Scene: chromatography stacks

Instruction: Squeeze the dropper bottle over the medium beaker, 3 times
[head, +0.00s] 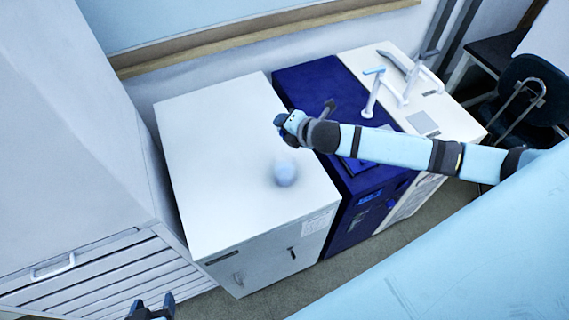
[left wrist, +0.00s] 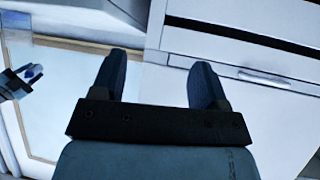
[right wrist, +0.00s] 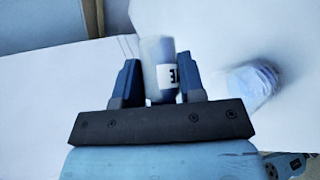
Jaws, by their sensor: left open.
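A dropper bottle (right wrist: 155,55) with a pale body and a white label with dark print shows between the fingers of my right gripper (right wrist: 160,80), which is shut on it. In the head view my right gripper (head: 281,122) is above the white cabinet top, and the bottle is hard to make out there. The medium beaker (head: 285,174), a pale blue blurred vessel, stands on the cabinet top below that gripper in the picture. It also shows right of the fingers in the right wrist view (right wrist: 254,85). My left gripper (head: 151,308) is open and empty at the bottom left.
The white cabinet top (head: 205,130) is otherwise clear. A dark blue machine (head: 300,88) and a white unit with upright fittings (head: 425,121) adjoin it on the right. A tall white cabinet with drawers (head: 85,275) stands at the left. A wall is behind.

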